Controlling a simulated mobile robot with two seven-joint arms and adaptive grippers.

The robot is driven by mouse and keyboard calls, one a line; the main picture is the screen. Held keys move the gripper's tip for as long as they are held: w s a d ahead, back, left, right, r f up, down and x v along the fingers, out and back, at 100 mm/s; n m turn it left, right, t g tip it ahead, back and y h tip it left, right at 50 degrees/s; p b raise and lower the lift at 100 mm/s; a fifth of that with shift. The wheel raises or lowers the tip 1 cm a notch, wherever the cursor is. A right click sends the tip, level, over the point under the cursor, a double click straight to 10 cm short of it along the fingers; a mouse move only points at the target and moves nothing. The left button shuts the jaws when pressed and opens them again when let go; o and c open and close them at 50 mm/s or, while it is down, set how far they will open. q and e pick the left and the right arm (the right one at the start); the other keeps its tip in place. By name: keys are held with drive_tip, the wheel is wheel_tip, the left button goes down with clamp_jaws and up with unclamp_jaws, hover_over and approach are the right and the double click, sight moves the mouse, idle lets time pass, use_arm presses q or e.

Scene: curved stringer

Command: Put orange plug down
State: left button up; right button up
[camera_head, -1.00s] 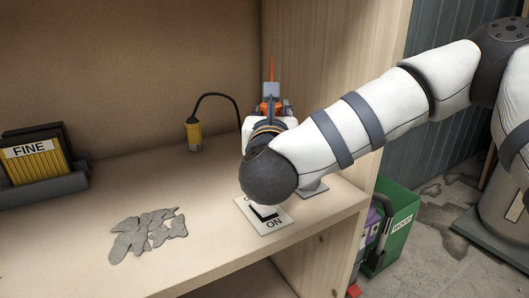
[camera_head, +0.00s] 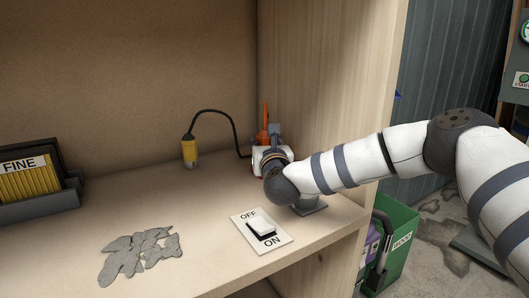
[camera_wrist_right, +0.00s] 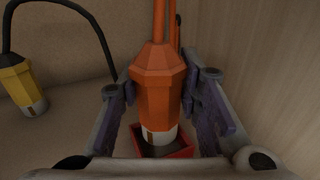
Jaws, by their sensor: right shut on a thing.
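The orange plug (camera_wrist_right: 158,85) stands roughly upright between the two fingers of my right gripper (camera_wrist_right: 160,90) in the right wrist view. Its orange cable rises from its top. Its pale lower end is over or inside a small red square holder (camera_wrist_right: 178,152); I cannot tell whether it is seated. In the head view an orange part (camera_head: 263,136) shows behind my right gripper (camera_head: 269,148), near the shelf's back right corner; the arm hides most of the rest. My left gripper is out of view.
A yellow plug (camera_head: 189,152) with a black cable stands left of the right gripper. An OFF/ON switch (camera_head: 262,228) lies near the front edge. Grey flat pieces (camera_head: 138,254) and a FINE rack (camera_head: 30,185) are to the left. The wooden side wall (camera_head: 325,100) is close on the right.

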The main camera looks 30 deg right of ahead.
wheel_tip(320, 180, down, 2)
drive_tip(key=shift+f, duration=0.25)
drive_tip(key=o, duration=1.2)
drive_tip(key=shift+r, duration=0.1)
